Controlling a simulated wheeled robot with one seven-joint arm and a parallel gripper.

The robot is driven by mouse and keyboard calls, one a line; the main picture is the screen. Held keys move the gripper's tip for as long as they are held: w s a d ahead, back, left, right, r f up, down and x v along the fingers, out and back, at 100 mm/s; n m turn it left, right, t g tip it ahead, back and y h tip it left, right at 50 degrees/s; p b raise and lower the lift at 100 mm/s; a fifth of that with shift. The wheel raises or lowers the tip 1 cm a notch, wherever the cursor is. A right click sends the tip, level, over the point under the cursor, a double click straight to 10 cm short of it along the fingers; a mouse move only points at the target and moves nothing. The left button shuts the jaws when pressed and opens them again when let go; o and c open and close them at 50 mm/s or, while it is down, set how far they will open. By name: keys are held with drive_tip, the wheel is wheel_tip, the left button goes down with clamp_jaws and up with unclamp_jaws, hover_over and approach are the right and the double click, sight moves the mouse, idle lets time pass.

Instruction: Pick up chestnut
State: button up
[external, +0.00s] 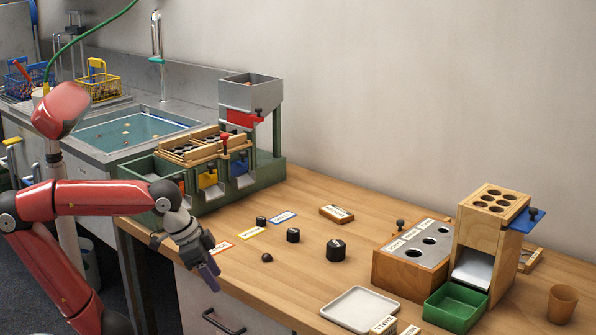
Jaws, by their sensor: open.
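A small round dark brown thing, likely the chestnut (267,257), lies on the wooden table near its front edge. My gripper (209,267) hangs at the table's front edge, to the left of the chestnut and apart from it. It is open, and I see nothing held in it. The gap between its fingers is hard to make out from this side.
Black blocks (336,250) stand behind and right of the chestnut. Coloured label cards (251,233) lie near the front left. A green sorting stand (263,178) is at the back left. A white tray (335,311), wooden dispenser (473,232) and green bin (452,318) are at right.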

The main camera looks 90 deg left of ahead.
drive_tip(key=shift+n+g, duration=0.4)
drive_tip(key=w+a+b, duration=0.1)
drive_tip(key=w+a+r+b, duration=0.1)
drive_tip(key=w+a, duration=0.1)
drive_tip(key=w+a+r+b, duration=0.1)
drive_tip(key=w+a, duration=0.1)
drive_tip(key=shift+a+b, duration=0.1)
drive_tip(key=shift+b, duration=0.2)
drive_tip(key=g+b, duration=0.1)
drive_tip(key=b, duration=0.3)
approach(265, 255)
drive_tip(key=shift+n, duration=0.4)
drive_tip(key=b+x, duration=0.2)
drive_tip(key=x, duration=0.6)
drive_tip(key=shift+b, duration=0.35)
clamp_jaws()
